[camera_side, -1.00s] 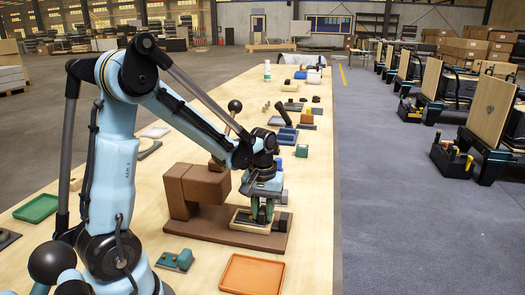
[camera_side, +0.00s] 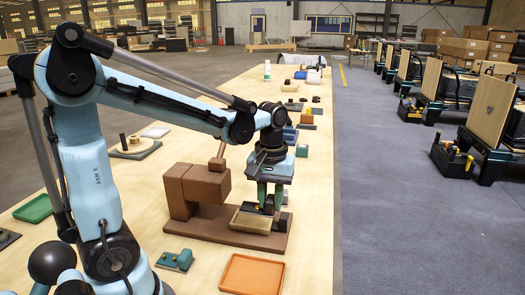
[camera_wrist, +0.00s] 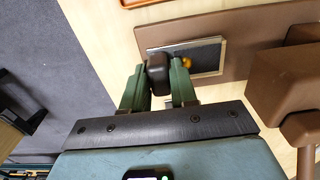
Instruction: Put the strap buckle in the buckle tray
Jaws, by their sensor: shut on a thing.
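My gripper (camera_side: 270,206) stands above the brown base, fingers pointing down. In the wrist view, its green fingers (camera_wrist: 160,70) are shut on a dark rounded block (camera_wrist: 157,75), which may be the strap buckle; its shape is too plain to be sure. A shallow pale-rimmed tray (camera_side: 249,222) sits on the base under the gripper. In the wrist view it has a dark grey floor, and a small brass-coloured piece (camera_wrist: 187,62) shows beside the right finger. An orange tray (camera_side: 252,274) lies empty in front. Nothing marks which one is the buckle tray.
The brown base (camera_side: 210,224) carries a tall brown block (camera_side: 197,190) left of the gripper. A green tray (camera_side: 35,208) lies at far left. A teal part (camera_side: 175,260) lies near the front. Several small parts line the bench behind. Bare bench surrounds the orange tray.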

